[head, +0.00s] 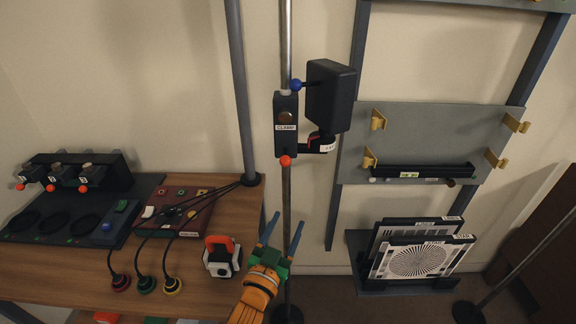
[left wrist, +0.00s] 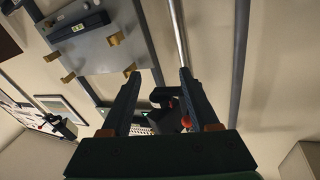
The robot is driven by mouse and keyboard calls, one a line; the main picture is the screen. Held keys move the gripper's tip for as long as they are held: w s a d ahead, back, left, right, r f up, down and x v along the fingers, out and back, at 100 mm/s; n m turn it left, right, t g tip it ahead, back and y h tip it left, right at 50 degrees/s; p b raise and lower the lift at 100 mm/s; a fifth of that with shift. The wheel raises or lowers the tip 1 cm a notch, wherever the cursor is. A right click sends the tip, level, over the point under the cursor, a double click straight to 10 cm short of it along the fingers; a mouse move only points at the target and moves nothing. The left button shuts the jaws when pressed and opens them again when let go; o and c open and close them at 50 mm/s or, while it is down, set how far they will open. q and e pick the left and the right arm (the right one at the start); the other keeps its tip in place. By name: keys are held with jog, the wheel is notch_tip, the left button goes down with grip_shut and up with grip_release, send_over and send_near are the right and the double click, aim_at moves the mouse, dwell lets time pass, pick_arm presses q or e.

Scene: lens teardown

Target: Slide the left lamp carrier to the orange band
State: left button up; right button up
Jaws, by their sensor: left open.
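The left lamp carrier (head: 286,124) is a black block labelled CLAMP on a thin upright metal pole (head: 286,190). It bears a black lamp box (head: 330,96) on its right, a blue knob at the top and an orange-red knob underneath. My left gripper (head: 284,229) is open and empty, below the carrier, with its fingers pointing up around the pole's line; I cannot tell their depth from the pole. In the left wrist view, a dark part of the carrier (left wrist: 164,97) shows partly hidden between the open fingers (left wrist: 158,72). I cannot make out an orange band. My right gripper is out of view.
A wooden bench (head: 75,266) at left holds a black lens station (head: 70,215), a red-brown box (head: 178,212) and an orange-white device (head: 222,256). A grey post (head: 242,100) stands left of the pole. A grey rack panel (head: 430,135) with brass hooks is at right.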

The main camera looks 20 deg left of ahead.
aim_at(285, 161)
pick_arm(q)
jog(key=r+t, duration=0.1)
jog(key=r, duration=0.3)
jog(key=a+r+t, duration=0.1)
jog(key=r, duration=0.3)
jog(key=a+r+t, duration=0.1)
jog(key=r+t, duration=0.1)
jog(key=r, duration=0.2)
jog(key=shift+r+y, duration=0.1)
jog(key=shift+y, duration=0.2)
jog(key=x, duration=0.3)
jog(key=p+x, duration=0.1)
jog(key=x, duration=0.2)
jog(key=shift+w, duration=0.25)
jog(key=shift+s, duration=0.15)
jog(key=shift+c, duration=1.1)
jog(key=shift+f, duration=0.2)
grip_shut()
